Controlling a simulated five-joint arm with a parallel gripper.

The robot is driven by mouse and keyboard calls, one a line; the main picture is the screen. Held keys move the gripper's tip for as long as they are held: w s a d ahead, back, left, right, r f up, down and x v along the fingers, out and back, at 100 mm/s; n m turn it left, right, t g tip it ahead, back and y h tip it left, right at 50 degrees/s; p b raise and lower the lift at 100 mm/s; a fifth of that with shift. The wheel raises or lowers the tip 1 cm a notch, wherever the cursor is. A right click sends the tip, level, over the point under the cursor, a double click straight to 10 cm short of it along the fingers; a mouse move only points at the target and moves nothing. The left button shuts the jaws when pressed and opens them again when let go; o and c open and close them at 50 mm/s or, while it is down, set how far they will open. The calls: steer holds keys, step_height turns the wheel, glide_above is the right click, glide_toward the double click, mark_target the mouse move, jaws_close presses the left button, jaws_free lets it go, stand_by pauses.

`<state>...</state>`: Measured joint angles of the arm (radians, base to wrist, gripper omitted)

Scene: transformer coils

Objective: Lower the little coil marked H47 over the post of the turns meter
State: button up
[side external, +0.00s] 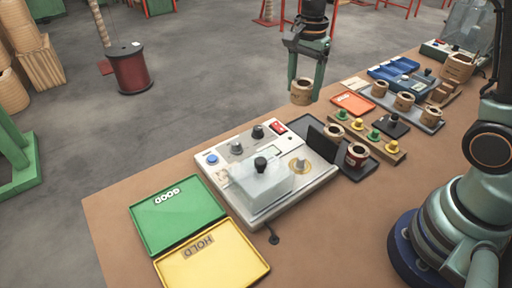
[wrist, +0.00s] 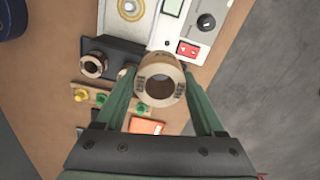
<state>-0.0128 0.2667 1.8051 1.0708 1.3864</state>
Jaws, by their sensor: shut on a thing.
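My gripper (side external: 304,88) is shut on a small tan cardboard coil (side external: 301,93). It holds the coil upright in the air, beyond the far edge of the bench in the side view. In the wrist view the coil (wrist: 160,104) sits between the two green fingers, its hole facing the camera. The turns meter (side external: 228,165) is a pale box with knobs, a red switch and a clear cover. Its post (side external: 299,164) stands on a brass disc at the right of its top, bare and apart from the coil.
A dark tray (side external: 362,172) with two coils lies right of the meter, beside a peg rack (side external: 395,154). A grey tray (side external: 425,126) holds several coils behind. Green GOOD (side external: 175,220) and yellow HOLD (side external: 215,268) trays lie at front left.

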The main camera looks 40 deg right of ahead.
glide_above(301, 158)
step_height(301, 158, down, 5)
steer(key=shift+f, duration=2.25)
steer(key=shift+f, duration=0.2)
steer(key=shift+f, duration=1.35)
steer(key=o, duration=1.5)
steer(key=shift+r, duration=0.1)
steer(key=shift+r, duration=3.75)
